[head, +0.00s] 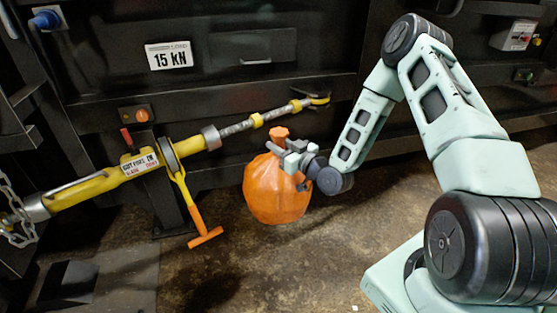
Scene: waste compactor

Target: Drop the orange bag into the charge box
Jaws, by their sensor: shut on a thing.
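The orange bag (272,195) is a round, full sack with a gathered neck and a knot on top. It hangs in the middle of the head view, clear of the machine front as far as I can tell. My gripper (287,148) is shut on the bag's neck, just below the knot, reaching in from the right. I cannot pick out an open charge box in this view; only the dark machine front (250,95) with a 15 kN label (169,56) shows.
A yellow ratchet bar (110,178) with an orange-handled lever (190,212) slants across the machine front, left of and behind the bag. A chain (20,215) hangs at far left. A switch box (514,36) is at upper right. Brown floor (330,255) is bare below the bag.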

